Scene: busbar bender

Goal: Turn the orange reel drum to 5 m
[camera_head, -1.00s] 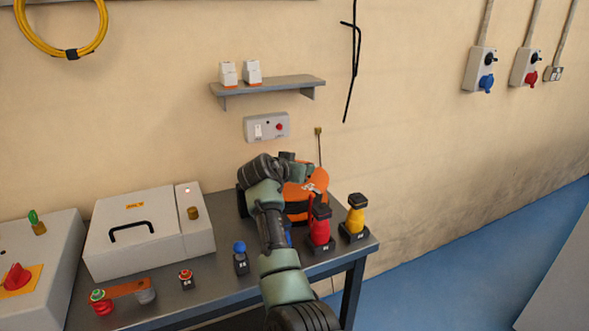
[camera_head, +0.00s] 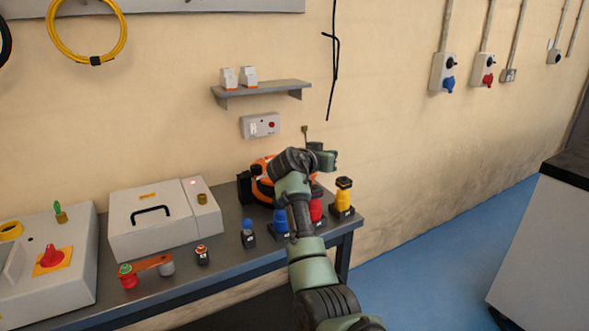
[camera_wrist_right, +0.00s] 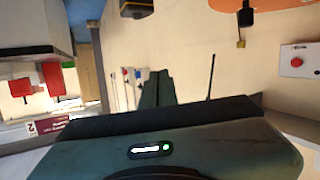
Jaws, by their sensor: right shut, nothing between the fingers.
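The orange reel drum (camera_head: 262,178) stands at the back right of the bench, largely hidden behind my right arm in the head view. An orange edge, probably the drum, shows at the top of the right wrist view (camera_wrist_right: 258,4). My right gripper (camera_head: 331,160) is at the drum's right, near the wall, pointing to the right. Its fingers (camera_wrist_right: 157,88) are together and empty in the right wrist view. I cannot tell whether the wrist touches the drum. No metre marking is readable. My left gripper is not in view.
Red (camera_head: 315,205) and yellow (camera_head: 343,197) black-topped pieces stand in holders close to my right arm. Blue pieces (camera_head: 248,233) are further left. A grey box (camera_head: 150,225) stands on the bench. A shelf (camera_head: 262,90) and switch box (camera_head: 260,125) are on the wall.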

